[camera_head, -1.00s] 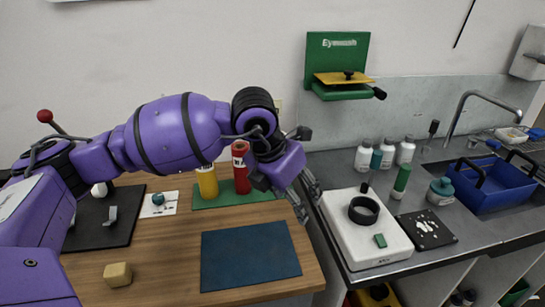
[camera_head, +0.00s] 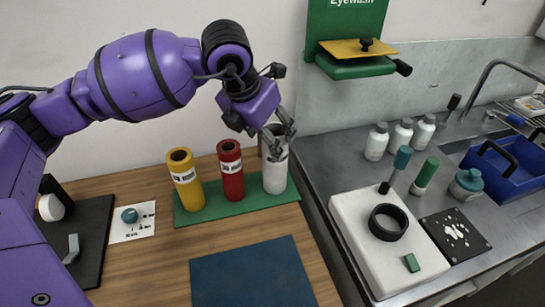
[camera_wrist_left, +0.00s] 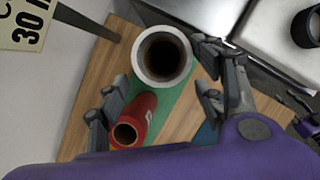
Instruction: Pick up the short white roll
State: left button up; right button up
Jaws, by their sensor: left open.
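The short white roll (camera_head: 275,178) stands upright at the right end of the green mat (camera_head: 215,207), beside the red roll (camera_head: 231,175) and the yellow roll (camera_head: 185,185). My left gripper (camera_head: 278,140) is open just above the white roll, and its fingers hide part of the top. In the left wrist view the white roll's rim (camera_wrist_left: 163,83) and dark hollow show between and a little beyond the two open fingers (camera_wrist_left: 157,98). The red roll (camera_wrist_left: 134,118) shows near the left finger. I see no contact with the white roll.
A blue mat (camera_head: 250,275) lies in front on the wooden table. To the right, the metal counter bears a white device with a black ring (camera_head: 388,222), several bottles and a blue bin (camera_head: 490,170). A green eyewash unit (camera_head: 355,65) hangs behind.

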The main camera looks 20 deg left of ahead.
pick_arm(q)
jog(key=shift+w+d+f, duration=0.1)
jog(key=shift+d+f, duration=0.05)
jog(key=shift+f, duration=0.8)
jog(key=b+x, duration=0.3)
jog(key=x, duration=0.2)
jog(key=shift+w+f, duration=0.1)
jog(key=shift+w, duration=0.05)
jog(key=c, duration=1)
jog(key=shift+c, duration=1.5)
pick_arm(e)
jog(key=f, duration=0.1)
jog(key=s+f, duration=0.1)
jog(key=f, duration=0.1)
jog(key=shift+s+d+f, duration=0.35)
jog(key=shift+s+d, duration=0.05)
